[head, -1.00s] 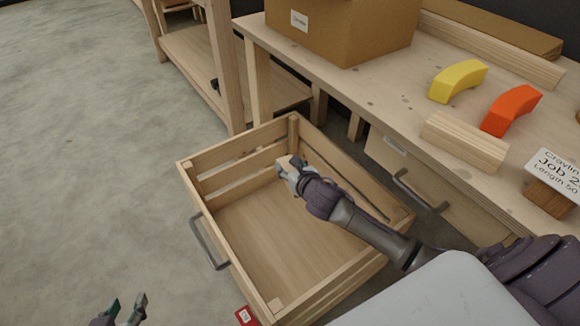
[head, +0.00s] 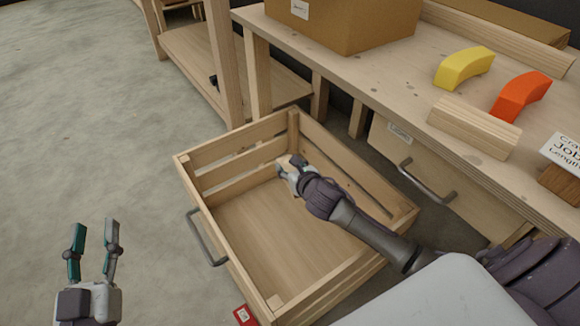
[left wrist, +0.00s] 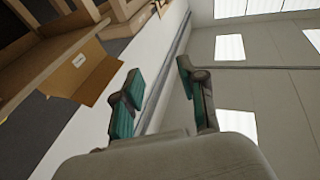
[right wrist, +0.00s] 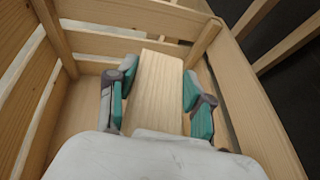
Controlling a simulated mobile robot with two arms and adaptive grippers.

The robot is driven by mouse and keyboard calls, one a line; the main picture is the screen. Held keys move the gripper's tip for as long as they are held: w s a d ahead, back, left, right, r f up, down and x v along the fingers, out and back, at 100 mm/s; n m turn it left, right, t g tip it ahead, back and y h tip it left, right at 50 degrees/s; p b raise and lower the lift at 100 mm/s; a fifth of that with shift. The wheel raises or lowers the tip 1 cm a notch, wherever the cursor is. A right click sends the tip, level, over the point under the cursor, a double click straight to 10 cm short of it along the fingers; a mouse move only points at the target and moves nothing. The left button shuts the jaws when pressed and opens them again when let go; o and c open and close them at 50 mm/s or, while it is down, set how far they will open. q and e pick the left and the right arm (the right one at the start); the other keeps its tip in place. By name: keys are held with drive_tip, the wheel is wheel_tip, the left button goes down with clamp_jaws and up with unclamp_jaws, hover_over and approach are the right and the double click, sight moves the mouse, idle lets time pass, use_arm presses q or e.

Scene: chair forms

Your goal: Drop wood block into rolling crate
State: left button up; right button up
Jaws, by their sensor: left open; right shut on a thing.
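The rolling crate (head: 283,251) is a slatted wooden box with a metal handle, standing on the floor beside the workbench. My right gripper (head: 287,166) reaches over the crate near its far corner. In the right wrist view, my right gripper (right wrist: 156,92) is shut on a pale wood block (right wrist: 160,75), with a finger on each side. The block is inside the outline of the crate walls; its height above the crate floor is hard to tell. My left gripper (head: 94,250) is open and empty, left of the crate; it also shows in the left wrist view (left wrist: 158,85).
The workbench (head: 385,100) at right carries a cardboard box (head: 345,25), a yellow arch (head: 464,68), an orange arch (head: 521,96), a loose pale block (head: 475,127) and a label card. A red object (head: 243,315) lies by the crate's near corner. Floor at left is clear.

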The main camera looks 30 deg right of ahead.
use_arm(q)
drive_tip(key=shift+s+d+r+t+h+b, duration=0.15)
drive_tip(key=shift+s+r+t+h, duration=0.15)
drive_tip(key=shift+r+t, duration=0.45)
drive_tip(key=shift+s+r+t+h+b, duration=0.2)
drive_tip(key=shift+s+r+t, duration=0.15)
drive_tip(key=shift+r, duration=0.7)
use_arm(e)
drive_tip(key=shift+f, duration=0.35)
drive_tip(key=o, duration=1.3)
